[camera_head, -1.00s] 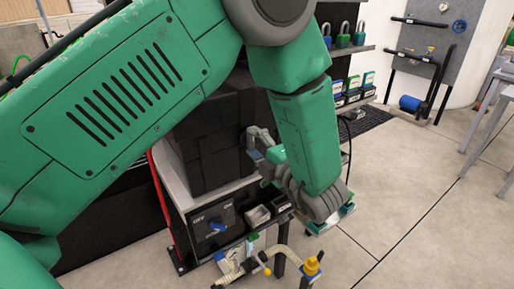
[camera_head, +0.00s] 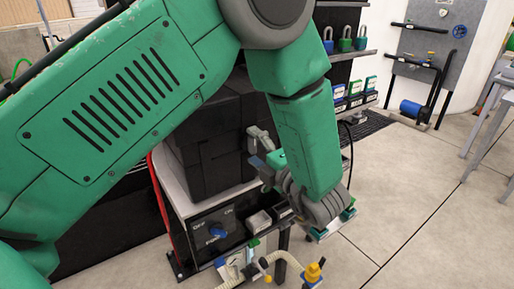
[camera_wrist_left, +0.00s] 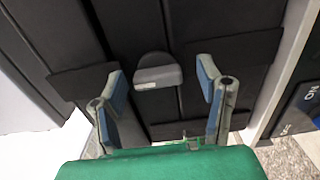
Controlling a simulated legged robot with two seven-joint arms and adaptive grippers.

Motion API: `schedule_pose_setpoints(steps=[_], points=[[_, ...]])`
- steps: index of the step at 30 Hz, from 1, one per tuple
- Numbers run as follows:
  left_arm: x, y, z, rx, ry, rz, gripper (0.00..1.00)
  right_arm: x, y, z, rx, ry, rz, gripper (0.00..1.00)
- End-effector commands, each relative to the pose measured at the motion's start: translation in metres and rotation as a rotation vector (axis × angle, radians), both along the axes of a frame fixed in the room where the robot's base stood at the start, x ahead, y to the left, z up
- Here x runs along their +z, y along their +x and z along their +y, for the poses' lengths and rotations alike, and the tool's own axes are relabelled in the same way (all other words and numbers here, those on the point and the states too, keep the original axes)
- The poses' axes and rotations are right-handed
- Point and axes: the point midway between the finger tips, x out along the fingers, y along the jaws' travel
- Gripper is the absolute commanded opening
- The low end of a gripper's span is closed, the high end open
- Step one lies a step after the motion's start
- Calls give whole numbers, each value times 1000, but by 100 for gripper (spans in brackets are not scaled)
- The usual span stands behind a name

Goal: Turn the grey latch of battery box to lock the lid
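The black battery box (camera_head: 205,150) stands on a white-topped bench in the head view; its dark panels also fill the left wrist view (camera_wrist_left: 225,25). The grey latch (camera_wrist_left: 158,73), a rounded knob with a flat bar, sits on the box face in the left wrist view. In the head view I cannot make it out. My left gripper (camera_head: 258,150) is beside the right side of the box. Its blue-padded fingers are open in the left wrist view (camera_wrist_left: 160,92), one on each side of the latch, with gaps to it. My right gripper is not in view.
Below the bench top is a panel with a blue rotary switch (camera_head: 217,231). Hoses and a yellow-topped fitting (camera_head: 313,271) are at the bottom. Padlocks (camera_head: 345,40) stand on a shelf behind. The floor to the right (camera_head: 430,200) is clear.

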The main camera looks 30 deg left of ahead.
Motion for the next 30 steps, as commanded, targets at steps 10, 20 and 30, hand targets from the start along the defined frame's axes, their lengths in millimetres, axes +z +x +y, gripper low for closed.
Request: schedule_pose_setpoints(steps=[10, 20, 30], points=[[-1, -11, -31, -4, 1, 1, 60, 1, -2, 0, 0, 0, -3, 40], [-2, -26, -66, 0, -1, 1, 60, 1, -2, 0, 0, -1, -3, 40], [-2, -27, -68, 1, -1, 2, 60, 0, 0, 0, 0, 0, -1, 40]])
